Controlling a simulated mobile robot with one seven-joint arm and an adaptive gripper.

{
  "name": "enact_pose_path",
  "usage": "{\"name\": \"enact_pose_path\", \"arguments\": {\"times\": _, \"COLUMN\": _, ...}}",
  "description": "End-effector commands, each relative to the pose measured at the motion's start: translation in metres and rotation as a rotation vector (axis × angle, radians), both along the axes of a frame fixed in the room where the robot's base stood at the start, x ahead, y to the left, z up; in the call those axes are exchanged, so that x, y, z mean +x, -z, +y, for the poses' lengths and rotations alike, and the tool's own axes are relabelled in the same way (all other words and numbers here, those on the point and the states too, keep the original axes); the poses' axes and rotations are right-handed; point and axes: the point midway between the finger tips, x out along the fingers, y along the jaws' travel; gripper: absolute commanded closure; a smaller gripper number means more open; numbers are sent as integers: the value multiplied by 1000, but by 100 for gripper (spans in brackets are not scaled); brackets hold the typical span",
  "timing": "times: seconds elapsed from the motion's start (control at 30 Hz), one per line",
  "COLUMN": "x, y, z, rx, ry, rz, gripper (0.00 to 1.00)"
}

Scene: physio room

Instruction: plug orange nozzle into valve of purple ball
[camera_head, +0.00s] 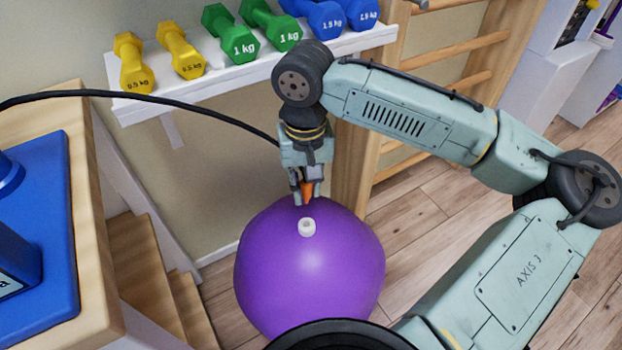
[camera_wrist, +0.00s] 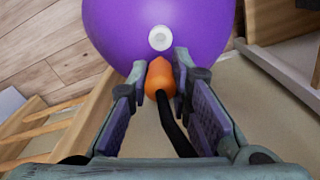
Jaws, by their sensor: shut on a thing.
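The purple ball (camera_head: 310,280) rests in the middle of the head view, with a white ring-shaped valve (camera_head: 307,227) on its upper side. My gripper (camera_head: 306,197) is above the ball's back edge, behind the valve in the head view. It is shut on the orange nozzle (camera_head: 306,188), whose lower end points down. In the wrist view the orange nozzle (camera_wrist: 159,79) sits between the fingers, with its tip toward the white valve (camera_wrist: 160,38) on the purple ball (camera_wrist: 200,22). The tip and valve appear apart. A black hose (camera_wrist: 178,130) trails from the nozzle.
The black hose (camera_head: 150,96) runs left across the head view. A white shelf (camera_head: 225,68) with yellow, green and blue dumbbells is behind. Wooden wall bars (camera_head: 450,45) stand at the back right. A wooden table (camera_head: 88,215) with a blue mat is at left.

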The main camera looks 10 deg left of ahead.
Motion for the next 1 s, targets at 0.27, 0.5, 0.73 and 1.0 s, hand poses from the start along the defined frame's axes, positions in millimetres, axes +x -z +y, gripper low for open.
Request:
{"name": "enact_pose_path", "arguments": {"times": 0.27, "x": 1, "y": 21, "z": 0, "rx": 1, "ry": 1, "rz": 0, "gripper": 100}}
{"name": "enact_pose_path", "arguments": {"times": 0.5, "x": 1, "y": 48, "z": 0, "rx": 0, "ry": 3, "rz": -1, "gripper": 100}}
{"name": "enact_pose_path", "arguments": {"times": 0.73, "x": 1, "y": 65, "z": 0, "rx": 0, "ry": 3, "rz": -1, "gripper": 100}}
{"name": "enact_pose_path", "arguments": {"times": 1.0, "x": 1, "y": 67, "z": 0, "rx": 1, "ry": 3, "rz": -1, "gripper": 100}}
